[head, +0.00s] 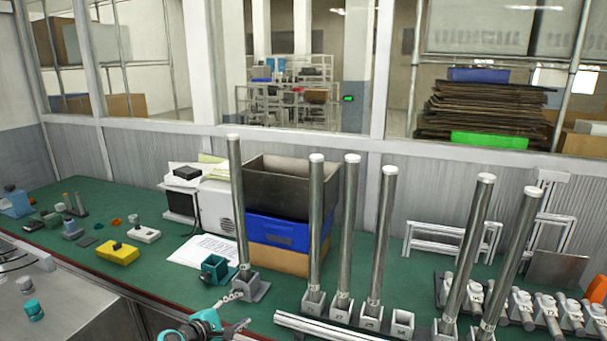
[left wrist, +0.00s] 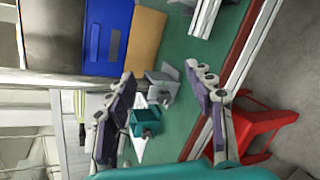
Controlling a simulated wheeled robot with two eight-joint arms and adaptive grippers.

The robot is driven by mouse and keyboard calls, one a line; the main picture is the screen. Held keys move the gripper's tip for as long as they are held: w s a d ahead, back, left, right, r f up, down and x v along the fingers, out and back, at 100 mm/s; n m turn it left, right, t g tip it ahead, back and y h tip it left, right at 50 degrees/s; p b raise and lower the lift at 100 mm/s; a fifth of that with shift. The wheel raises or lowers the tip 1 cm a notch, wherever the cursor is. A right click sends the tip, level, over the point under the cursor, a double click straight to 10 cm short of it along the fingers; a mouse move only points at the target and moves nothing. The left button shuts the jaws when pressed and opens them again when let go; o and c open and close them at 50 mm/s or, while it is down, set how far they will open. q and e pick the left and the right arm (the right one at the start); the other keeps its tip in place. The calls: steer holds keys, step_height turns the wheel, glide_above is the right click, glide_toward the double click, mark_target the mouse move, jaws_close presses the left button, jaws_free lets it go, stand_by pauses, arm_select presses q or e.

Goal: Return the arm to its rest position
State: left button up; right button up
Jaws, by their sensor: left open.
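My left arm comes in at the bottom of the head view, with teal and grey parts. Its gripper (head: 238,312) is open and empty, just in front of a grey base (head: 250,291) that holds an upright silver pole (head: 239,205). In the left wrist view the two purple-lined fingers (left wrist: 165,78) are spread wide. A grey holder and a teal block (left wrist: 146,122) show beyond and between them, and nothing is gripped. My right gripper is not in view.
Several more silver poles (head: 320,230) stand in holders to the right. A teal holder (head: 215,269) is just left of the gripper. Stacked bins (head: 277,232) stand behind. The green bench (head: 140,200) has small items at left. A red stool (left wrist: 265,125) shows in the wrist view.

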arm_select(q)
steer(key=s+d+r+m+g+y, duration=0.1)
steer(key=s+d+r+m+g, duration=0.1)
steer(key=s+m, duration=0.45)
steer(key=s+d+r+m+g+y, duration=0.2)
steer(key=s+m, duration=0.2)
steer(key=s, duration=0.6)
steer(key=s+a+f+m+g+y, duration=0.1)
steer(key=s+a+m+y, duration=0.2)
steer(key=s+m, duration=0.5)
steer(key=s, duration=0.6)
steer(key=shift+s+f, duration=0.25)
steer(key=shift+s, duration=0.05)
